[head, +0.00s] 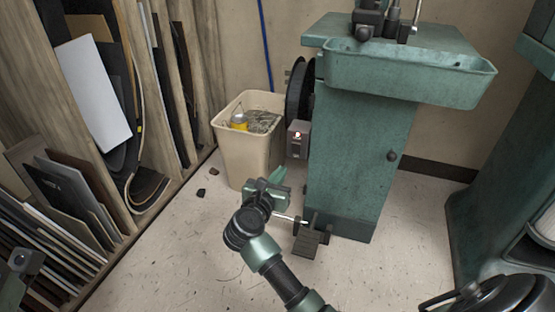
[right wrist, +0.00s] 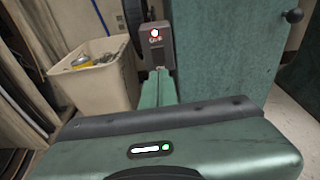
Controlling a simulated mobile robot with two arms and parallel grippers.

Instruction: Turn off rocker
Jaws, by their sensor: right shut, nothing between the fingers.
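The rocker (head: 298,135) glows red on a small grey switch box (head: 297,150) on the left side of the green machine. In the right wrist view the lit rocker (right wrist: 155,33) shows at the top middle, on the front of its box (right wrist: 157,56). My right gripper (head: 278,176) is shut and empty, in front of and below the box in the head view. In the right wrist view its green fingers (right wrist: 158,82) point at the box, with their tips just below the rocker. I cannot tell whether they touch the box.
A beige bin (head: 234,160) with scraps and a yellow can stands left of the box. The green machine cabinet (head: 355,165) stands to the right, with a pedal (head: 312,240) at its foot. A wooden rack of sheets (head: 75,225) lines the left.

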